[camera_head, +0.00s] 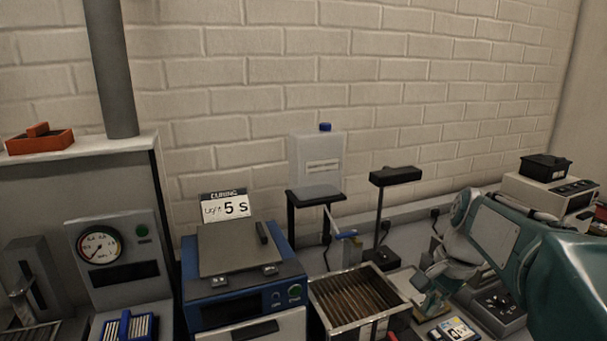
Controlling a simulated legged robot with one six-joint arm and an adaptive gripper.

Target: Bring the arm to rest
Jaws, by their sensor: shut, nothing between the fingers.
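My teal and grey arm reaches in from the right edge of the head view. Its forearm points left, and the wrist bends down toward the bench. My gripper (428,303) hangs low over the bench, just right of a slotted metal box (322,317). It is small in the picture and its fingers look closed, with nothing held. I cannot tell whether the fingertips touch anything below.
A pressure gauge (99,246) is at left, a grey device (548,196) at back right. A black lamp-like stand (394,177) rises behind the box. Space above the bench is open.

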